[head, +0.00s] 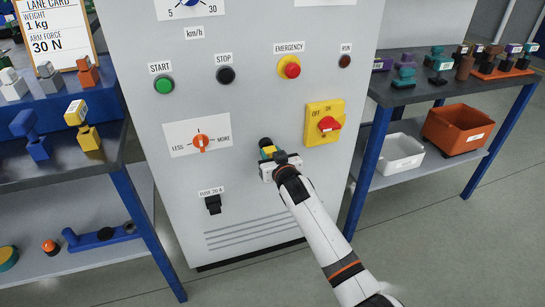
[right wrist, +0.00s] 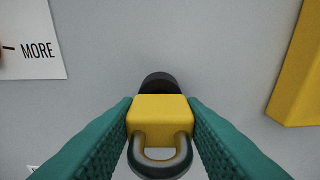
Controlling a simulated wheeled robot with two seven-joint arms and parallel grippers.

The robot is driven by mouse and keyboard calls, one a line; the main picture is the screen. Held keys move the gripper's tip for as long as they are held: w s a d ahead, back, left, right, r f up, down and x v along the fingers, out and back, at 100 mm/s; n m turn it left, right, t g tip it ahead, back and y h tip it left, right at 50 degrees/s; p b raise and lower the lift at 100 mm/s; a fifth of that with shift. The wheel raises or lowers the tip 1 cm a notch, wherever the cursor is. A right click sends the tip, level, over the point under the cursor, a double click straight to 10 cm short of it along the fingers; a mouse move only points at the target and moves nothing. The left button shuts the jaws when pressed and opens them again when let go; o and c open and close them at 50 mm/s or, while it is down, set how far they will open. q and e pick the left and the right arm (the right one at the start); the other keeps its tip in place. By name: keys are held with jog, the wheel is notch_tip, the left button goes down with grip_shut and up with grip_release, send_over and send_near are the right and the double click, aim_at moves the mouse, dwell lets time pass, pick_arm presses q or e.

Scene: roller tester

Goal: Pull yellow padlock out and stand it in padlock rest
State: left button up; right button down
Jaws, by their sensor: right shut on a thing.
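The yellow padlock (right wrist: 160,112) is between the two green fingers of my right gripper (right wrist: 160,125), which is shut on it. Its grey shackle (right wrist: 161,158) points toward the wrist camera. Behind the body is a dark round piece (right wrist: 158,82) on the cabinet face; whether the padlock still touches it I cannot tell. In the head view my right gripper (head: 272,160) is at the cabinet front, and only a little of the padlock (head: 268,151) shows. I cannot make out which thing is the padlock rest. My left gripper is not in view.
The grey cabinet (head: 240,105) carries buttons, an orange knob (head: 200,142) and a yellow switch plate with red handle (head: 325,123) close right of the gripper. A left table (head: 60,165) and a right table (head: 425,92) hold several small coloured pieces.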

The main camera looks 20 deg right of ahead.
jog(key=shift+w, duration=0.35)
jog(key=c, duration=0.9)
grip_release()
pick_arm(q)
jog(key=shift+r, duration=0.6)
pick_arm(e)
jog(key=shift+o, duration=0.2)
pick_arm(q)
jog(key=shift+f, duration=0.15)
